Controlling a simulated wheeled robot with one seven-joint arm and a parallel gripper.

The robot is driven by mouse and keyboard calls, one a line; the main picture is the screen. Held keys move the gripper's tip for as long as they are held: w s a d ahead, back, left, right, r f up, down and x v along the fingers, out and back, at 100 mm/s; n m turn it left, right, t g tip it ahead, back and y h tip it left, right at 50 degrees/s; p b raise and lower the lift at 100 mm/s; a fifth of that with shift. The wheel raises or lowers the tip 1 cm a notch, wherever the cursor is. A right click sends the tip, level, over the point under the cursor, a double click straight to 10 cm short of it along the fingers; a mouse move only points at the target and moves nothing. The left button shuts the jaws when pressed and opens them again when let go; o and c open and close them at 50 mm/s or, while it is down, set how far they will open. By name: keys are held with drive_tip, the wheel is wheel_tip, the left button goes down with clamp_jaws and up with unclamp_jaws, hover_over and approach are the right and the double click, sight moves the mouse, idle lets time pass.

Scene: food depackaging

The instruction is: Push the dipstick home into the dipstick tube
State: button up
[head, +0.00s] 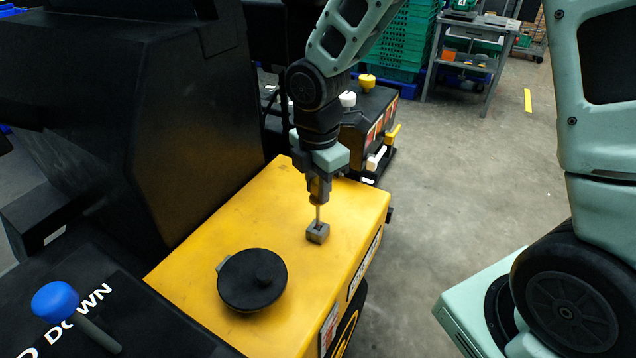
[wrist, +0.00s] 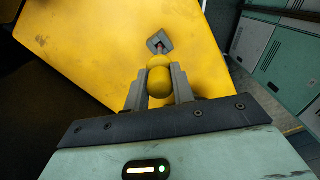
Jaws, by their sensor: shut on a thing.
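The dipstick has a yellow handle (wrist: 159,80) and a thin metal rod (head: 318,213). My gripper (head: 318,190) is shut on the yellow handle, with one grey finger on each side of it; my gripper also shows in the wrist view (wrist: 158,84). The rod runs down from the handle to the dipstick tube, a small grey square block (head: 317,233) on top of the yellow housing (head: 200,259). A length of rod shows between the handle and the tube. The rod's lower end is hidden in or behind the tube opening. The tube also shows in the wrist view (wrist: 159,42).
A round black cap (head: 252,280) sits on the yellow housing, nearer and left of the tube. A blue-knobbed lever (head: 56,302) stands at lower left. A black machine body (head: 150,100) rises along the left. The floor to the right is open.

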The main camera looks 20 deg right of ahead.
sight(318, 214)
drive_tip(key=shift+f+b, duration=2.65)
drive_tip(key=shift+f, duration=1.55)
drive_tip(key=o, duration=1.1)
drive_tip(key=shift+c, duration=0.2)
drive_tip(key=shift+r, duration=0.15)
wheel_tip(318, 214, up, 17)
drive_tip(key=p, duration=0.2)
drive_tip(key=shift+r+p, duration=0.15)
drive_tip(key=shift+p, duration=0.15)
drive_tip(key=s+a+f+m, duration=0.1)
drive_tip(key=s+a+m, duration=0.2)
drive_tip(key=s+m, duration=0.3)
drive_tip(key=s+a+f+m+p, duration=0.1)
drive_tip(key=s+a+m, duration=0.2)
drive_tip(key=s, duration=1.1)
drive_tip(key=m, duration=0.3)
drive_tip(key=shift+a+f+m+y+p, duration=0.15)
drive_tip(key=shift+m+y+p, duration=0.15)
drive_tip(key=shift+m, duration=0.1)
